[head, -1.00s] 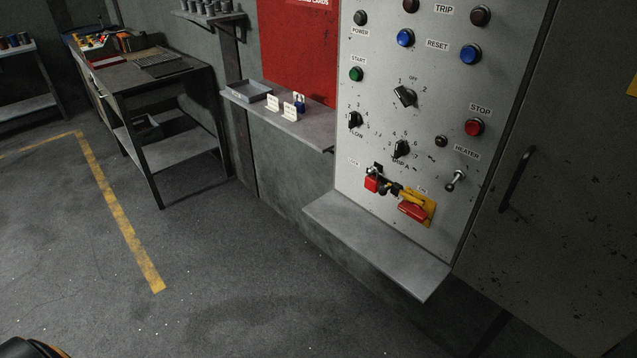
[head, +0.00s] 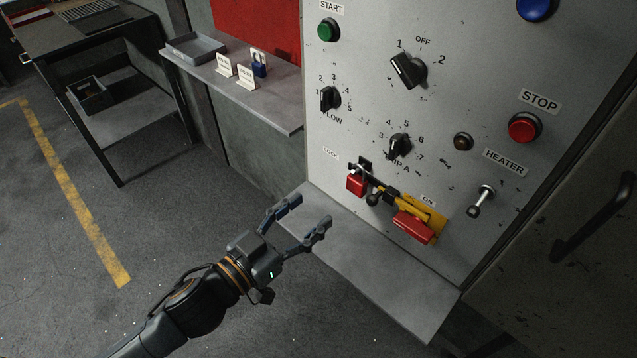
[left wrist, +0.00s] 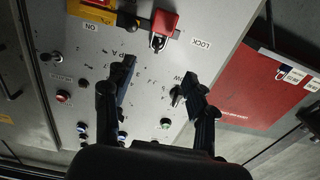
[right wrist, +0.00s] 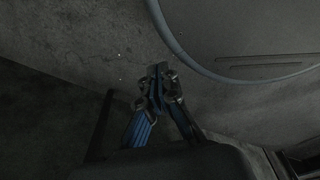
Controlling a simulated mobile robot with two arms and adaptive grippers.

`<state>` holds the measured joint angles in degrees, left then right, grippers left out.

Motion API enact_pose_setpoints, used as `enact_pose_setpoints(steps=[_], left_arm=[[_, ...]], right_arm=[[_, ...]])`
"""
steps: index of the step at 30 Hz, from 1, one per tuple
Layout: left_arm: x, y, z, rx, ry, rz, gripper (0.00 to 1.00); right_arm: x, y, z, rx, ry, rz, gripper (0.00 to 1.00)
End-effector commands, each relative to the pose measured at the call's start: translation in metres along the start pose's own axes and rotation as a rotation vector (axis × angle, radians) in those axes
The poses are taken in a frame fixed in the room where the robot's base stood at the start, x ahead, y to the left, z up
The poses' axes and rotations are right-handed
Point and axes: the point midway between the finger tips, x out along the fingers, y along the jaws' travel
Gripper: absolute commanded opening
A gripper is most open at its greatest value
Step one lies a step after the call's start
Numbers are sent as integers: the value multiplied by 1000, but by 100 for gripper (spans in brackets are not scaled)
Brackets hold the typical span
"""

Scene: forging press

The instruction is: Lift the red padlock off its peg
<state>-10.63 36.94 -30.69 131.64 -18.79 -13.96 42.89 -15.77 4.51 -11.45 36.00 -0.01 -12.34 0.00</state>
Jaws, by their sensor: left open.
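The red padlock (head: 356,183) hangs by its shackle at the LOCK label on the grey control panel, left of the yellow and red switch handle. It also shows at the top of the left wrist view (left wrist: 164,23), upside down there. The peg under the shackle is hard to make out. My left gripper (head: 314,209) is open and empty, below and left of the padlock in the head view, apart from it. My right gripper (right wrist: 158,72) shows only in the right wrist view, its fingertips together with nothing visible between them.
The yellow switch plate with its red handle (head: 413,227) is right of the padlock. A grey ledge (head: 390,290) juts out below the panel. A shelf (head: 240,95) at left holds a grey tray (head: 194,47), white cards and a blue padlock (head: 259,69).

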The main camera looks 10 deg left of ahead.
Motion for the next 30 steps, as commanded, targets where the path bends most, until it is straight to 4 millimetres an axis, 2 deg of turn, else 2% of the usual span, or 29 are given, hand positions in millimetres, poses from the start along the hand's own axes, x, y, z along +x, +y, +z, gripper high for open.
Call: enact_pose_setpoints(steps=[3,8,11,19,24,30], left_arm=[[16,-1,-3,2,2,-2,57],[48,-1,-4,3,3,-2,57],[68,-1,-4,2,2,-2,57],[114,-1,-2,2,1,-2,57],[128,-1,-1,1,0,-2,57],[132,-1,0,2,-1,-2,57]], right_arm=[[-8,-4,28,0,-44,-6,0],[-18,-8,48,0,-74,-10,0],[-22,-7,45,0,-70,-9,0],[-28,-2,8,0,-15,-3,0],[-30,-2,10,0,-19,-3,0],[-31,-4,23,0,-38,-5,0]])
